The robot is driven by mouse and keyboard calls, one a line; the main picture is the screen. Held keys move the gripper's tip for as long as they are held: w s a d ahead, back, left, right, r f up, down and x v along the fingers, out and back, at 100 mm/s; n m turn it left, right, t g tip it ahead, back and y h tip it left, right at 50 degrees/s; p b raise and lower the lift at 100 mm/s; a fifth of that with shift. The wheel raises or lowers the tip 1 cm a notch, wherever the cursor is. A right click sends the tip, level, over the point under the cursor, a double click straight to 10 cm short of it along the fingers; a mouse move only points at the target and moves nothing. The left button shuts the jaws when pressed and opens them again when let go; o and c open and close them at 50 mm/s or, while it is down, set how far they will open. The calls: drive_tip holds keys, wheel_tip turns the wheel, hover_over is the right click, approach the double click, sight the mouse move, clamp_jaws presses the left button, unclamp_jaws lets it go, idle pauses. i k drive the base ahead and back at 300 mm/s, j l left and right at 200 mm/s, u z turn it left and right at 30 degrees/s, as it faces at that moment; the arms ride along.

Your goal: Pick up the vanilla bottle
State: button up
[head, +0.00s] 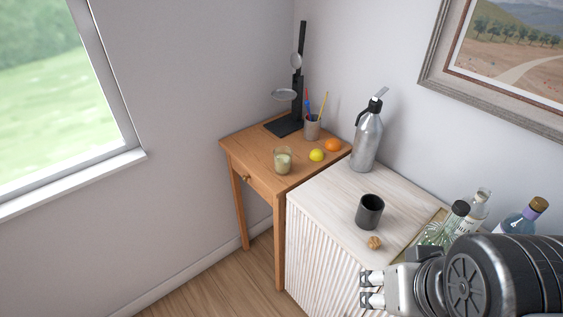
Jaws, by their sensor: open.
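Several bottles stand at the right end of the pale cabinet, partly hidden behind my arm. One has a black cap (460,208) and a green leafy pattern. Beside it is a clear bottle with a pale label (476,213). Further right is a blue bottle with a brown cap and purple neck (528,217). No label is readable, so I cannot tell which one is the vanilla bottle. My gripper (371,289) is open and empty, pointing left in front of the cabinet, apart from the bottles.
The pale cabinet (328,200) holds a dark cup (370,211), a small brown lump (375,242) and a silver siphon bottle (367,140). A wooden table (248,151) adjoins it, with a candle jar (282,160), lemon (317,155), orange (333,145), pen cup (312,128) and black stand (298,90).

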sight(480, 209)
drive_tip(key=z, duration=1.05)
drive_tip(key=i+j+z, duration=0.1)
drive_tip(key=i+j, duration=0.45)
